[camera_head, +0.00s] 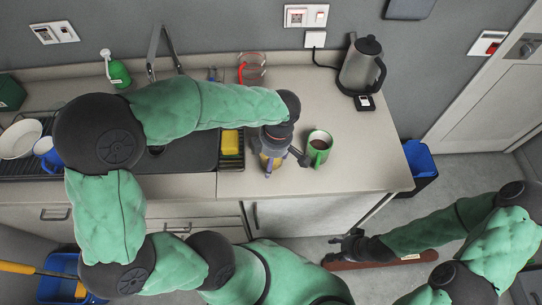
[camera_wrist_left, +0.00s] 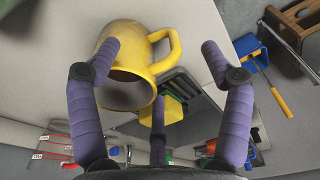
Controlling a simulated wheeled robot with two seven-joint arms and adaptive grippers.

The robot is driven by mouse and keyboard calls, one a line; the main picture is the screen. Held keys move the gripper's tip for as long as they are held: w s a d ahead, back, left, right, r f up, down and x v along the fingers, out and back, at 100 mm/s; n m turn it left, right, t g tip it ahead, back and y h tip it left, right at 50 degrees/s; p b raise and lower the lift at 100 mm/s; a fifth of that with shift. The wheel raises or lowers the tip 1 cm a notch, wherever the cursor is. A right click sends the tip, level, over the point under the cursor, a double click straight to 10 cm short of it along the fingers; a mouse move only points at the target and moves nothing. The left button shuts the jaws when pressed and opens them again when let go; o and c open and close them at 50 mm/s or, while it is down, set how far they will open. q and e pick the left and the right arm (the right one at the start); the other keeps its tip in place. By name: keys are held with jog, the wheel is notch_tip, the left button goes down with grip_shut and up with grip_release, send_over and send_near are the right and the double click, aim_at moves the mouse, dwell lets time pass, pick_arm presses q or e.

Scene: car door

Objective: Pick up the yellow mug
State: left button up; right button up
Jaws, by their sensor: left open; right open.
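The yellow mug (camera_wrist_left: 128,62) shows large in the left wrist view, its opening tilted toward the camera and its handle at upper right. In the head view it (camera_head: 271,163) is mostly hidden under my left gripper (camera_head: 278,152). In the wrist view my left gripper (camera_wrist_left: 160,55) is open. The mug lies between its spread purple fingers, close to the left finger; I cannot tell whether they touch. My right gripper (camera_head: 343,243) is open and low at the right, away from the mug, over the floor.
A green mug (camera_head: 319,147) with dark contents stands just right of my left gripper on the counter (camera_head: 355,165). A kettle (camera_head: 361,65) stands at the back right. A red-handled glass jug (camera_head: 251,70) and a yellow sponge (camera_head: 230,142) are near. The counter's right part is clear.

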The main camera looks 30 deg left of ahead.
pick_arm(q)
jog(key=f, duration=0.3)
jog(key=shift+a+f+b, duration=0.1)
jog(key=shift+a+b, duration=0.15)
jog(key=shift+b, duration=0.05)
grip_shut()
